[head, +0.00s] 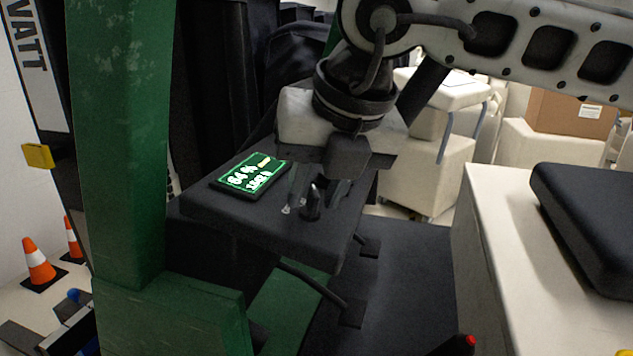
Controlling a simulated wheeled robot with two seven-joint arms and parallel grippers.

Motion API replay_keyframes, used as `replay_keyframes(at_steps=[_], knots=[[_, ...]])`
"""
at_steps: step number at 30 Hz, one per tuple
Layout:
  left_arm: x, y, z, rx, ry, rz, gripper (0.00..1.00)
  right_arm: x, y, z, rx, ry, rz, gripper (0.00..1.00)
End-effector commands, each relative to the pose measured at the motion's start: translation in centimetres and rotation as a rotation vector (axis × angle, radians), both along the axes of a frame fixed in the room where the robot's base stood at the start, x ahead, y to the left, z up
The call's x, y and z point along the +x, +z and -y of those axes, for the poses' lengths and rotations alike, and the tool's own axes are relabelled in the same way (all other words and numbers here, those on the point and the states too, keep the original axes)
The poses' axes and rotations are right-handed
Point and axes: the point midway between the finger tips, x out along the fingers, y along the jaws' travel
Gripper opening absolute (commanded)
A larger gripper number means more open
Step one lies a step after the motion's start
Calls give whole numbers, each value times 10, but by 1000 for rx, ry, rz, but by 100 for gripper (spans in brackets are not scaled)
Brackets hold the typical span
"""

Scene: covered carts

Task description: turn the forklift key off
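The forklift's dark dashboard (225,222) carries a lit green display (252,172) on its left part. A small dark upright piece with a light tip, which looks like the key (312,204), stands on the dashboard right of the display. My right gripper (312,203) points down over the dashboard from above. Its fingers appear apart, one to each side of the key; I cannot tell whether either touches it. The gripper body and wrist hide part of the dashboard's far right side. My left gripper is not in view.
A green forklift post (122,130) rises at the left. Black pedals (352,313) lie below the dashboard. A black seat cushion (590,220) on a pale base is at the right. Orange cones (38,262) stand at far left; a cardboard box (568,120) is behind.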

Motion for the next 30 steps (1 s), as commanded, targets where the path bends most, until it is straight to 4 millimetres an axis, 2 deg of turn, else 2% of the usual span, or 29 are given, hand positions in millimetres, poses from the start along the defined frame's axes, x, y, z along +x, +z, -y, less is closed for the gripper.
replay_keyframes(at_steps=[8, 9, 12, 23, 30], knots=[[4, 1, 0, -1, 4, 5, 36, 1, -3, -1, 0, 0, -1, 29], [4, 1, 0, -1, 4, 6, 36, 1, -3, -1, 0, 0, -1, 26], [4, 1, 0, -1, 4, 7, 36, 0, -2, -1, 0, 0, -1, 0], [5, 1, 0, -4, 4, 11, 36, 1, -3, 0, -1, 20, 3, 0], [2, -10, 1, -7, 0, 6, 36, 1, -6, 0, -7, 128, 25, 0]])
